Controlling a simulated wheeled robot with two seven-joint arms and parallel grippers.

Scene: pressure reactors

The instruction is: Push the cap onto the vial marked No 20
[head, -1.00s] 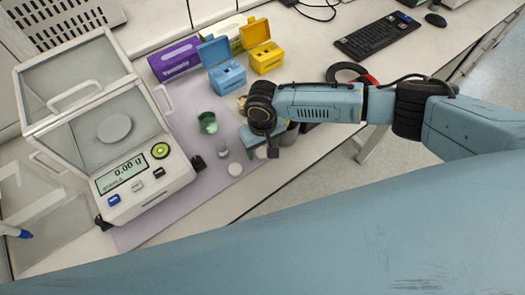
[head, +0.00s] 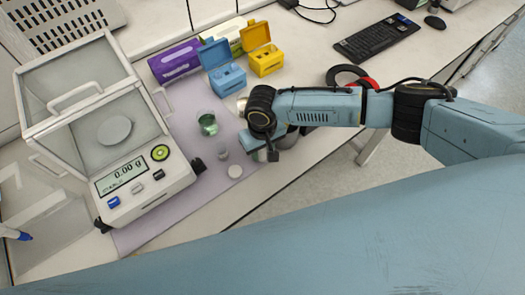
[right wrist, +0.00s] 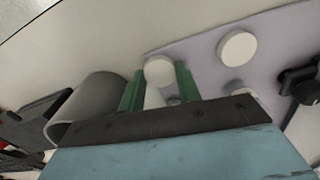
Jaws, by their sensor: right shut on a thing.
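My right gripper (right wrist: 160,88) shows in the right wrist view with its green fingers closed on a small white round-topped piece (right wrist: 158,71). A paler narrow part shows below that top; I cannot tell whether this is the cap alone or a capped vial. In the head view the right gripper (head: 270,152) is over the right edge of the lilac mat (head: 190,198), its fingertips hidden. A small grey-white vial-like piece (head: 223,154) stands on the mat to its left. A flat white disc (head: 235,171) lies near it. No "No 20" marking is readable. My left gripper is not in view.
A balance (head: 140,185) reading 0.00 g stands left. A glass with green liquid (head: 208,124) stands on the mat. Blue (head: 226,78) and yellow (head: 266,62) boxes stand open behind. A grey cylinder (right wrist: 88,105) is close beside the right gripper in the wrist view.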

